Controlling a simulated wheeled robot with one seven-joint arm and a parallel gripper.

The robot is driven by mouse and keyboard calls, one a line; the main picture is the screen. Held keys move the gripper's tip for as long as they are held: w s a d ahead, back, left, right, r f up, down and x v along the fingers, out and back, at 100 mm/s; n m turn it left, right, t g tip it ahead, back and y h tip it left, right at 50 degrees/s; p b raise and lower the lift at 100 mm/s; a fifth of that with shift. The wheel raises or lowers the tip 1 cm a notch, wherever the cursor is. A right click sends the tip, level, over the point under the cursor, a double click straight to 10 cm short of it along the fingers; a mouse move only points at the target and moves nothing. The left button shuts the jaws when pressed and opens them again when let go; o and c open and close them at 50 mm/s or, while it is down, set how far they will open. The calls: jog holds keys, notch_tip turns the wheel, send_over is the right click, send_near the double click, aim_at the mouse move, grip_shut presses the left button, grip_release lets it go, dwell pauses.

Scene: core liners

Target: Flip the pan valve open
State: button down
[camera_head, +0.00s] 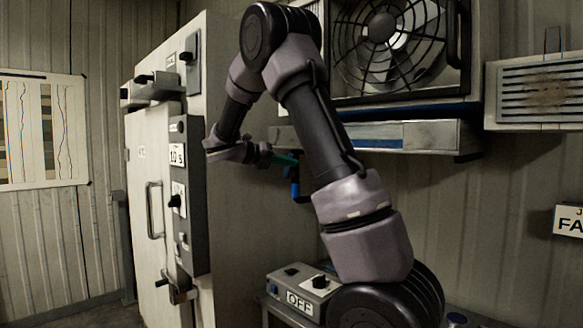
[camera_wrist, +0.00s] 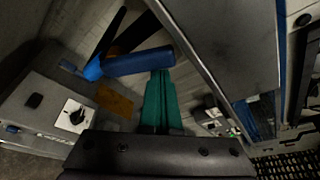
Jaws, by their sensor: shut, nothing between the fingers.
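The pan valve shows in the head view as a small blue handle (camera_head: 295,188) below the left end of the metal pan (camera_head: 400,136). In the wrist view its blue lever (camera_wrist: 140,62) lies nearly level across the picture, with a blue elbow at its left end and a dark pipe running up from there. My gripper (camera_head: 288,159) has teal fingers and is shut and empty. In the wrist view my gripper (camera_wrist: 160,74) has its fingertips at the right part of the lever; I cannot tell whether they touch it. My arm hides part of the pan's surroundings in the head view.
A caged fan (camera_head: 385,50) sits above the pan. A tall cabinet (camera_head: 230,180) with switches and a door handle stands at the left. A control box (camera_head: 300,283) marked OFF is below the valve. A vent (camera_head: 540,90) hangs on the wall at the right.

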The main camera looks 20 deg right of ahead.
jog(key=shift+w+a+r, duration=0.2)
jog(key=shift+w+r, duration=0.1)
jog(key=shift+w, duration=0.15)
jog(key=shift+w+a+r, duration=0.15)
jog(key=shift+w+r, duration=0.1)
jog(key=shift+w, duration=0.2)
jog(key=shift+w+a+r, duration=0.1)
jog(key=shift+w+r, duration=0.15)
jog(key=shift+r, duration=0.05)
